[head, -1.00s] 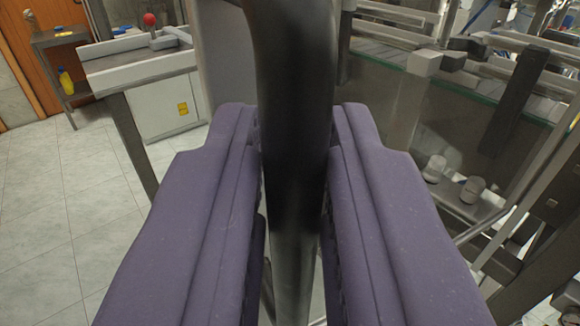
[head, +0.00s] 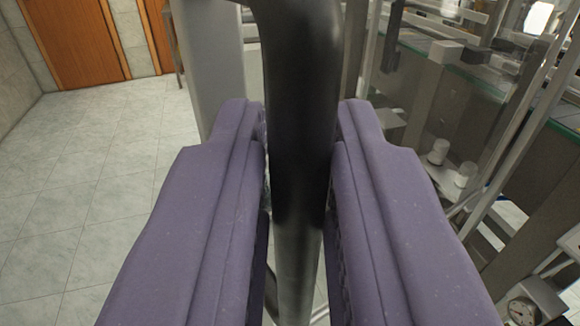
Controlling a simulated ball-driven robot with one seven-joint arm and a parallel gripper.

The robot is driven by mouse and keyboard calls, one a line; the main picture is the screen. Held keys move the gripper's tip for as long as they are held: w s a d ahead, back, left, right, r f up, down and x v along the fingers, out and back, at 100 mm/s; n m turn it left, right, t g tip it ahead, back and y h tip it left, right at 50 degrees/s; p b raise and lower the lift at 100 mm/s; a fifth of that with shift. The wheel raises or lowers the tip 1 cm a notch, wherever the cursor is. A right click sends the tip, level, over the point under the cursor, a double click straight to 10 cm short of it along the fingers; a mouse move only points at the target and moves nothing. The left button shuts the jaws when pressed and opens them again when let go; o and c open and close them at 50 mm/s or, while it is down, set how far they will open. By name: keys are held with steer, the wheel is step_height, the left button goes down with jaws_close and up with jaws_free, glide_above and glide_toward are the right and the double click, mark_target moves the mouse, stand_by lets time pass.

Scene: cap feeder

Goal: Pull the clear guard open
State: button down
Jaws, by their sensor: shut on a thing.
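My gripper (head: 302,165) has two purple padded fingers, one on each side of a dark, upright handle bar (head: 300,120). It is shut on this bar, which runs from the top of the view down between the fingers. The bar curves at the top and turns paler at its lower end. A grey upright post (head: 212,65) stands just behind and left of the bar. Clear panelling (head: 405,75) shows to the right of the fingers. The fingers and bar hide much of the guard, and its edges are hard to make out.
Machine framing, rails and a green-edged glass plate (head: 455,75) fill the right side. Small white cylinders (head: 438,151) sit inside it. A round gauge (head: 522,311) is at the lower right. Open tiled floor (head: 85,190) lies to the left, with wooden doors (head: 70,40) beyond.

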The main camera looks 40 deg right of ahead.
steer(key=shift+s+d+r, duration=0.1)
steer(key=shift+s+d, duration=0.05)
steer(key=shift+s, duration=0.1)
steer(key=c, duration=1.4)
jaws_free()
steer(key=shift+o, duration=0.9)
steer(key=shift+d, duration=0.15)
steer(key=p+v, duration=0.2)
steer(key=v, duration=0.6)
